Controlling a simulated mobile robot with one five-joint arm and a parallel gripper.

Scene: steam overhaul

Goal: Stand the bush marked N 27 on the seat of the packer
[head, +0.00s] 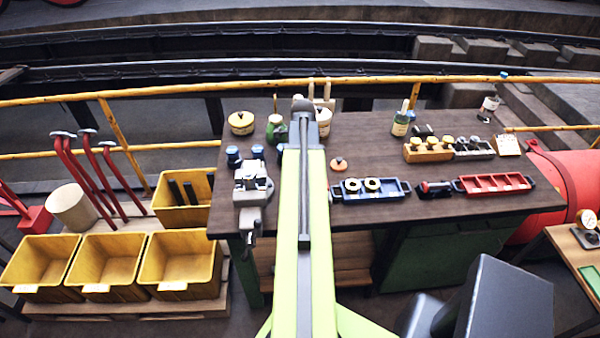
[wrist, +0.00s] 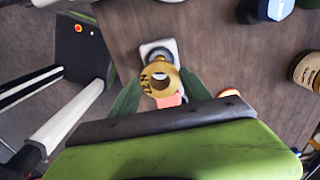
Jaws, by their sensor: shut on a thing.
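The brass bush marked N 27 (wrist: 149,86) is between the green fingers of my gripper (wrist: 162,88) in the wrist view. The gripper is shut on it. The hole of the bush faces the camera. Just beyond it, partly covered by it, is a pale plate with a dark round part (wrist: 157,47), which may be the packer. I cannot tell whether the bush touches it. In the head view my arm hides the gripper, and I cannot make out the packer.
The blue tray (head: 342,196) holds two pale rings on the bench (head: 380,135). A vice (head: 252,183) stands left of my arm. An orange-topped item (head: 338,164) is close on the right. Tins and bottles line the back.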

